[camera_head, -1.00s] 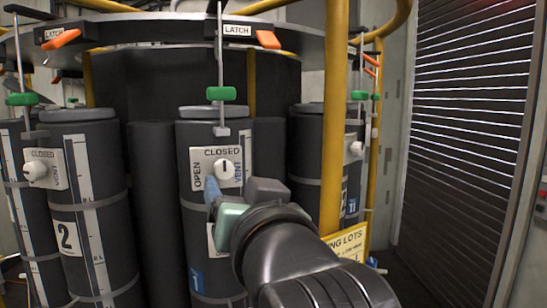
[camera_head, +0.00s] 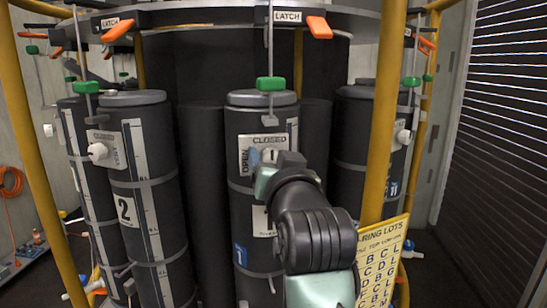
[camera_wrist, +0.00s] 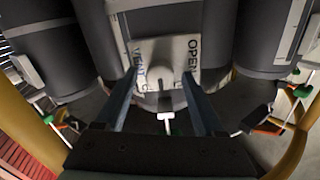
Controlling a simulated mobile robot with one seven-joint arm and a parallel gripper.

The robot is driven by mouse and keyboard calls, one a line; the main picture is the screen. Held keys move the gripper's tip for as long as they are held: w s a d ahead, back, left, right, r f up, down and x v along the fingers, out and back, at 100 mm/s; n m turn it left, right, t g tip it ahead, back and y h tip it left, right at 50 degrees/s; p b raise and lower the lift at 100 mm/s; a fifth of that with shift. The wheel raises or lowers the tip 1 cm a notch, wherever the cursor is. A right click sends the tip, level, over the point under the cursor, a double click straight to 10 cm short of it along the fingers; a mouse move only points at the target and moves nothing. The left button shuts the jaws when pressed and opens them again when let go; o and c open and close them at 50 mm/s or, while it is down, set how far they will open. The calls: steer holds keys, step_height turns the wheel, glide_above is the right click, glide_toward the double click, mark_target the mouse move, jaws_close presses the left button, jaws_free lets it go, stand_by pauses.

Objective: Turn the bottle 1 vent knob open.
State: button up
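Bottle 1 (camera_head: 265,215) is the dark cylinder at the centre of the head view, with a blue number label low on it. Its pale vent plate (camera_head: 246,143) reads OPEN and CLOSED. The white vent knob is mostly hidden behind my gripper (camera_head: 264,160) in the head view. In the wrist view the plate (camera_wrist: 185,45) appears upside down, with VENT left and OPEN right. The pale knob (camera_wrist: 160,76) appears between the two fingers of my gripper (camera_wrist: 159,78). The fingers stand apart; contact with the knob and its exact angle cannot be told.
Bottle 2 (camera_head: 149,205) with its own white knob (camera_head: 98,151) stands left. A yellow post (camera_head: 382,130) rises just right of my arm, with a yellow sign (camera_head: 381,255) below. A green handle (camera_head: 271,84) and orange latches (camera_head: 319,27) are above.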

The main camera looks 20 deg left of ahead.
jaws_close()
stand_by(0.3)
steer(key=n+b, duration=0.3)
steer(key=shift+f+n, duration=0.15)
steer(key=shift+n, duration=0.25)
steer(key=n+b, duration=0.3)
steer(key=n, duration=0.2)
steer(key=shift+b, duration=0.3)
steer(key=n+b, duration=0.2)
steer(key=n, duration=0.3)
steer(key=shift+a, duration=0.1)
steer(key=shift+s+n+b, duration=0.1)
steer(key=shift+n+b, duration=0.6)
steer(key=shift+n, duration=1.3)
